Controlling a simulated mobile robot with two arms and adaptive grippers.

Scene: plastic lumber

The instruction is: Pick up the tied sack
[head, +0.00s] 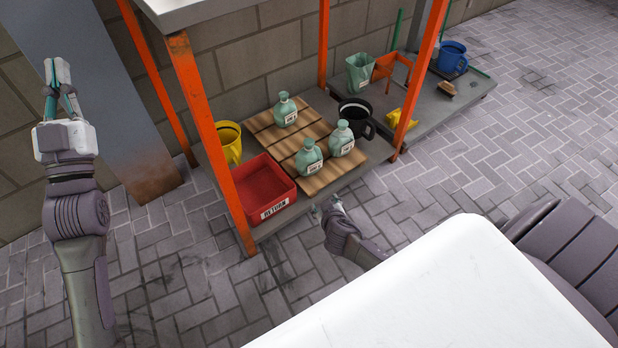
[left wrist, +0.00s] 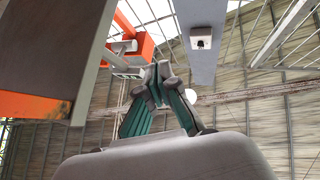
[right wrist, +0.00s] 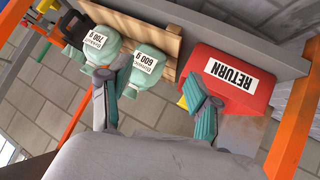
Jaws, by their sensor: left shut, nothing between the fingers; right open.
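Three pale green tied sacks with white labels stand on slatted wooden boards (head: 262,127): one at the back (head: 286,110), one front left (head: 309,160) beside the red bin, one front right (head: 342,141). In the right wrist view two sacks show upside down, one labelled 600 g (right wrist: 147,72) and one 700 g (right wrist: 97,48). My right gripper (head: 330,205) is open and empty, just in front of the boards; its fingers (right wrist: 150,90) spread near the 600 g sack. My left gripper (head: 58,85) is raised at the far left, shut and empty, away from the sacks.
A red RETURN bin (head: 264,188) stands left of the front sacks, a yellow bucket (head: 229,142) behind it. A black bucket (head: 355,115) is at right. Orange posts (head: 209,135) frame the stand. Further right are a green container (head: 360,72) and blue bucket (head: 452,57).

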